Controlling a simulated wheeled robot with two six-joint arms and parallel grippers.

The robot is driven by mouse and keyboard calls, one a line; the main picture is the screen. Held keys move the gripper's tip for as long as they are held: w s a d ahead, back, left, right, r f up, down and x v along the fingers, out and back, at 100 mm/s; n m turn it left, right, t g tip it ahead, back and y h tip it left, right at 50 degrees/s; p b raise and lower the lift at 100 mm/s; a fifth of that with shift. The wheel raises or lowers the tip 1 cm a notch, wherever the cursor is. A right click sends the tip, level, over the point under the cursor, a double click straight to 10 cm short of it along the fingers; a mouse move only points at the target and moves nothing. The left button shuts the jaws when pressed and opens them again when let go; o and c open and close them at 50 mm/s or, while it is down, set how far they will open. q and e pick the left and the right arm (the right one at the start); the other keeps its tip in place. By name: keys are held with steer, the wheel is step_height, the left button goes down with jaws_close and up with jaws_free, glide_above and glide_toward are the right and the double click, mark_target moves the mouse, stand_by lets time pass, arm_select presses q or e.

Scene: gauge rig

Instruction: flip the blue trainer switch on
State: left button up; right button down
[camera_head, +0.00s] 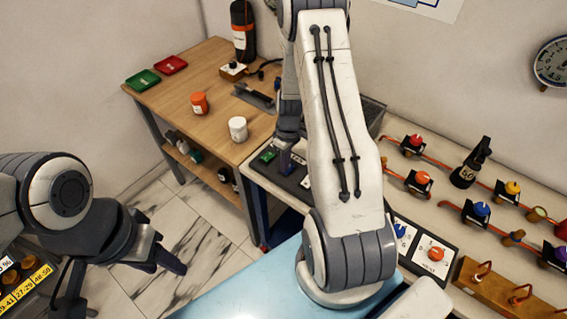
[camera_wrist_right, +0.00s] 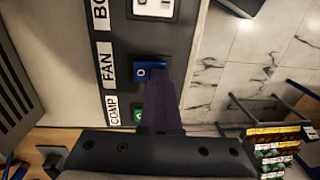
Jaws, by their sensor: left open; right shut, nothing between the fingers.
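The blue switch (camera_wrist_right: 149,71) sits on a dark panel (camera_wrist_right: 185,30) beside the label FAN in the right wrist view, with a white O mark on its visible face. My right gripper (camera_wrist_right: 164,88) is shut and empty; its fingers overlap the right part of the switch, and I cannot tell whether they touch it. In the head view the right gripper (camera_head: 287,157) is over the dark panel (camera_head: 293,177), and the blue switch cannot be made out there. My left gripper (camera_head: 122,280) is open and empty at the lower left, away from the panel.
A green switch (camera_wrist_right: 138,114) is beside the COMP label and a white switch (camera_wrist_right: 153,8) is on the other side. A wooden table (camera_head: 185,85) holds an orange jar (camera_head: 200,103) and a white jar (camera_head: 238,129). Pipes with coloured valves (camera_head: 481,209) line the right bench.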

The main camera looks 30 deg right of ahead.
steer(key=shift+w+d+r, duration=0.2)
steer(key=shift+w+d, duration=0.05)
steer(key=shift+d, duration=0.45)
steer(key=shift+a+r+p, duration=0.1)
steer(key=shift+r+p, duration=0.45)
step_height(320, 180, up, 3)
steer(key=shift+a+r+p, duration=0.15)
steer(key=shift+p, duration=1.1)
step_height(320, 180, up, 10)
steer(key=a+b, duration=0.1)
steer(key=b, duration=0.1)
steer(key=shift+s+f+b, duration=0.2)
steer(key=shift+s+b, duration=0.05)
steer(key=shift+b, duration=0.1)
steer(key=shift+a, duration=0.1)
